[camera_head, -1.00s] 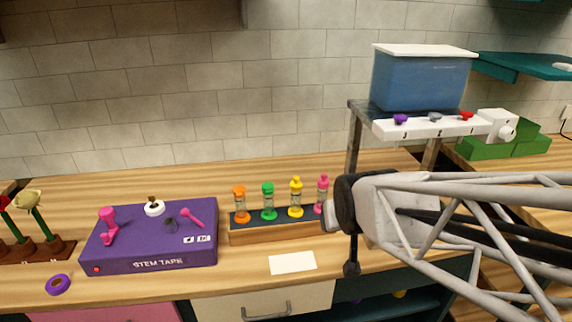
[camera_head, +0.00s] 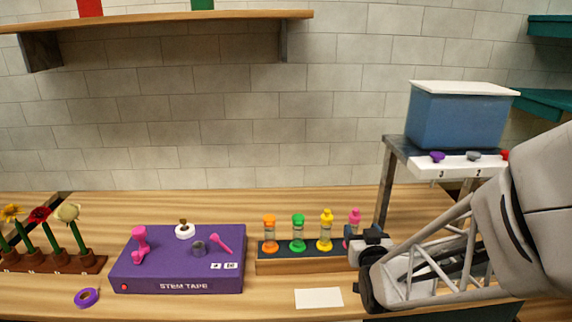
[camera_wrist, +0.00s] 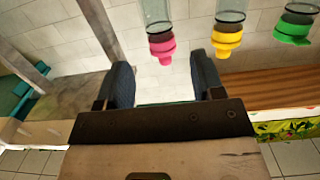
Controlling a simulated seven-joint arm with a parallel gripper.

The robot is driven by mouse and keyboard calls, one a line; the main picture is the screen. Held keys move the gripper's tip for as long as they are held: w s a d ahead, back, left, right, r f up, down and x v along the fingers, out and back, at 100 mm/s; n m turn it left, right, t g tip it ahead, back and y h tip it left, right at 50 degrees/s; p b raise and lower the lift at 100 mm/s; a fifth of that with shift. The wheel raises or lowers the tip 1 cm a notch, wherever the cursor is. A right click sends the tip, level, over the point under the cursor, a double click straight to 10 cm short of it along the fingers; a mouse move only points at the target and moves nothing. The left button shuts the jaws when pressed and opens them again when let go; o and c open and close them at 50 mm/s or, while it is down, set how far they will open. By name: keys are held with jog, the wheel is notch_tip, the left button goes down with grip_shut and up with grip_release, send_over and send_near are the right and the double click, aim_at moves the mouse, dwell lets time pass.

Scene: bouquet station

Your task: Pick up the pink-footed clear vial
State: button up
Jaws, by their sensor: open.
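The pink-footed clear vial (camera_head: 355,216) stands upright at the right end of a row in a dark-topped wooden rack (camera_head: 300,265). My gripper hides its lower part in the head view. In the wrist view the pink vial (camera_wrist: 160,40) shows upside down at the top, a little beyond the fingertips and roughly in line with the gap. My gripper (camera_head: 368,238) is at the rack's right end; in the wrist view its two dark fingers (camera_wrist: 160,75) are spread with nothing between them.
Orange (camera_head: 269,230), green (camera_head: 298,230) and yellow (camera_head: 326,228) vials stand left of the pink one. A purple stem tape box (camera_head: 180,275) lies further left. A stand with a blue tank (camera_head: 455,118) rises behind right. A white card (camera_head: 319,298) lies in front.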

aim_at(357, 222)
jog(key=shift+w+f+t, duration=0.1)
jog(key=shift+f+t, duration=0.05)
jog(key=shift+t, duration=0.35)
jog(key=shift+w, duration=0.1)
jog(key=shift+w, duration=1.2)
jog(key=shift+w, duration=0.1)
jog(key=shift+w, duration=2.5)
grip_shut()
